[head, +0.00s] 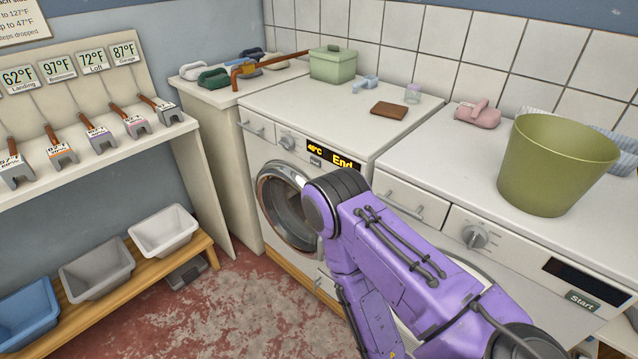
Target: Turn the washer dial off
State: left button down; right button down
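Two white front-loading machines stand side by side; I cannot tell for certain which is the washer. The left machine (262,200) has a round glass door, a small dial (287,142) and a lit display (333,156) reading "40°C" and "End". The right machine (520,262) has a larger grey dial (474,237), a dark display and a "Start" label. Its door is mostly hidden behind my purple arm, which comes in from the lower right. The exact pointer setting of either dial is too small to read. Neither of my grippers shows.
An olive bucket (556,165) and a pink item (477,114) sit on the right machine. A green canister (333,63) and brown block (389,110) sit on the left one. Bins (162,232) line a low wooden bench at left. The red floor between is clear.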

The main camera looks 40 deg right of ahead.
aim_at(287, 141)
jog(key=u, duration=0.05)
jog(key=i, duration=0.65)
jog(key=z, duration=2.25)
jog(key=k, duration=1.25)
jog(key=u, duration=0.05)
jog(key=i, duration=0.4)
jog(key=u, duration=0.9)
jog(key=i, duration=0.8)
